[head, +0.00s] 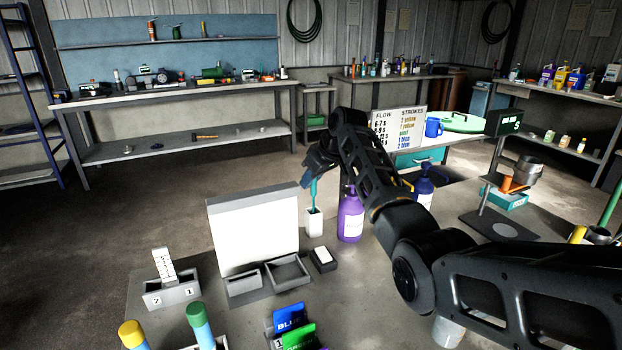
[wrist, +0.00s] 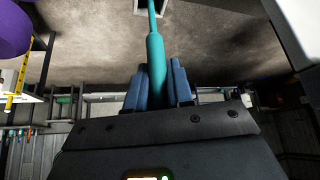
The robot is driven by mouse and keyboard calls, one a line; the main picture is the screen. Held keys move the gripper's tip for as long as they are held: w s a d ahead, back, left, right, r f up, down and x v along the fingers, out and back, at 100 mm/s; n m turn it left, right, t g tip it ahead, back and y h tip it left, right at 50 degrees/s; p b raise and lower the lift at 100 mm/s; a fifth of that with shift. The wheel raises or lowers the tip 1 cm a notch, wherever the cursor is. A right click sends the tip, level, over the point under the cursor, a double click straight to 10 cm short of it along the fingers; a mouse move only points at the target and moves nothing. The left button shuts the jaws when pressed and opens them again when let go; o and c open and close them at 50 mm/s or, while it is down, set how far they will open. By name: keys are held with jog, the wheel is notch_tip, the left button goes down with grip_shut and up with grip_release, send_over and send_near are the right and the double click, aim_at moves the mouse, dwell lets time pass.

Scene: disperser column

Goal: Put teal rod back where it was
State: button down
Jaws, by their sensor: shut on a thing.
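My gripper (head: 314,176) is shut on the teal rod (head: 313,193), which hangs nearly upright below the fingers. The rod's lower end is at the mouth of a small white square holder (head: 314,223) on the table. I cannot tell how deep it reaches inside. In the wrist view the blue fingers (wrist: 156,85) grip the thick part of the teal rod (wrist: 155,55). Its thin part runs toward the white holder's opening (wrist: 136,8) at the top edge.
A purple pump bottle (head: 351,215) stands close right of the holder, and a blue one (head: 424,188) stands farther right. A white board (head: 254,232), grey trays (head: 287,272) and a small black box (head: 323,260) are left and in front. A flow chart sign (head: 398,130) stands behind.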

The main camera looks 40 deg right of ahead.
jog(key=shift+f, duration=0.2)
jog(key=c, duration=1)
grip_release()
jog(key=shift+r, duration=0.1)
jog(key=b+v, duration=0.1)
jog(key=v, duration=1.1)
jog(key=shift+r, duration=0.2)
